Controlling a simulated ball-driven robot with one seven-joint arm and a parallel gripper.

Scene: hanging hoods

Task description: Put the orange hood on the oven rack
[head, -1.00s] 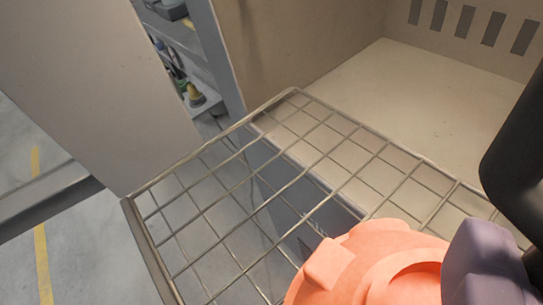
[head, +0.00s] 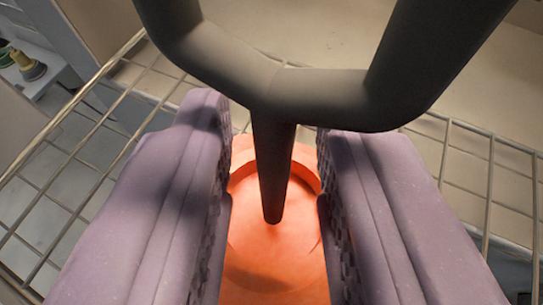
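The orange hood (head: 272,252) shows in the head view between the two purple fingers of my gripper (head: 275,215), low in the middle. The fingers stand apart, one on each side of it, and hide its flanks. I cannot tell whether they press on it or only surround it. A round rim and a hollow show on its upper side, with a dark rod in front. The wire oven rack (head: 489,185) spreads behind and to both sides of the hood. I cannot tell whether the hood touches the wires.
The pale oven interior (head: 350,55) lies behind the rack. A shelf (head: 62,76) with a yellow and green item (head: 27,64) stands at the far left. The rack's wires show bare to the left and right of the fingers. A dark forked part crosses the top of the view.

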